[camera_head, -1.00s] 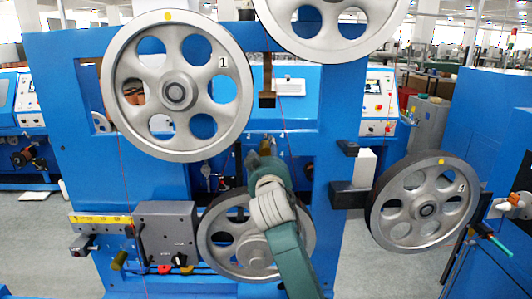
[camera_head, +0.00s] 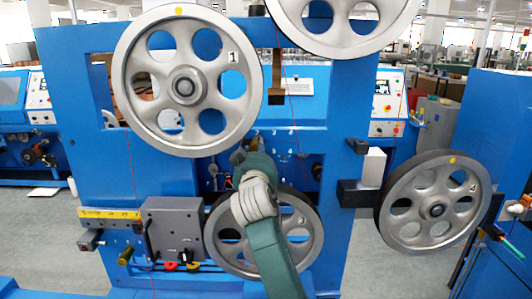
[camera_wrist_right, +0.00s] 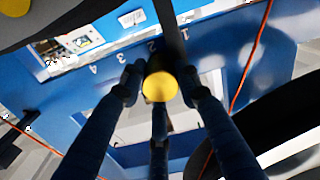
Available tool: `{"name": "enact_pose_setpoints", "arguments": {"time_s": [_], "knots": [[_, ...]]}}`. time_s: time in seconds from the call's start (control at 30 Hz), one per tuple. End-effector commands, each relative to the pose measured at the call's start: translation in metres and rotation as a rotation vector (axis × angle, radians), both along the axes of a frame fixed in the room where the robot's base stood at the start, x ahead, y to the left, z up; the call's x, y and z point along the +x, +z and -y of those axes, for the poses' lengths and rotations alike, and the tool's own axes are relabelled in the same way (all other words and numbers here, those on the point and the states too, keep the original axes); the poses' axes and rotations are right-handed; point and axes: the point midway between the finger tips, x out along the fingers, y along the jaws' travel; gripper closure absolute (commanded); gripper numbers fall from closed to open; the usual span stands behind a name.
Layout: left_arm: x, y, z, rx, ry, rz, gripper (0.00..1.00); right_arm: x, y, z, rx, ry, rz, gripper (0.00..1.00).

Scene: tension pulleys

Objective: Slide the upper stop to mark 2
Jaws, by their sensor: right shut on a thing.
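My right gripper (camera_wrist_right: 160,80) has its dark fingers closed around a round yellow knob (camera_wrist_right: 160,88), which I take to be the upper stop's. A dark bar (camera_wrist_right: 171,30) runs up behind it. Upside-down marks stand on the blue panel: mark 1 (camera_wrist_right: 185,33), mark 2 (camera_wrist_right: 151,45), mark 3 (camera_wrist_right: 121,57) and mark 4 (camera_wrist_right: 92,70). The bar passes between marks 1 and 2. In the head view my right arm reaches up in front of pulley 3 (camera_head: 301,222); its fingers and the stop cannot be made out there. My left gripper is not in view.
Pulley 1 (camera_head: 223,95) is just above my right wrist. Pulley 4 (camera_head: 437,235) stands to the right. A grey block (camera_head: 172,228) with a yellow scale (camera_head: 110,213) is at lower left. A thin orange cord (camera_wrist_right: 252,55) runs close beside the right gripper.

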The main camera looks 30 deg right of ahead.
Motion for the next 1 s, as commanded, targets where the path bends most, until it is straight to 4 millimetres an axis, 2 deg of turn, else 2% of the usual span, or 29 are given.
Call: {"name": "enact_pose_setpoints", "arguments": {"time_s": [0.13, 0.17, 0.23, 0.53, 0.67, 1.0], "knots": [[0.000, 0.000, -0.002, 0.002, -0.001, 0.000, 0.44, 0.002, -0.003, -0.004, 0.002, 0.009, -0.007, 1.00], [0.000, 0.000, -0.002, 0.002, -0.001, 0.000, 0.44, 0.001, -0.003, -0.004, 0.002, 0.008, -0.006, 0.64], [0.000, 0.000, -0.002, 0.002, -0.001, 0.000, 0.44, 0.001, -0.003, -0.003, 0.001, 0.007, -0.006, 0.50], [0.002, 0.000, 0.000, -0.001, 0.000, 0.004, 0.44, 0.000, -0.002, -0.002, 0.000, 0.004, -0.003, 0.49], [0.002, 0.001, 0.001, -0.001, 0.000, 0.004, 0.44, -0.007, -0.002, -0.007, 0.001, 0.004, -0.004, 0.49], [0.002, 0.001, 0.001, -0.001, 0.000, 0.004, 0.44, -0.065, -0.002, -0.043, 0.004, 0.007, -0.003, 0.49]]}}
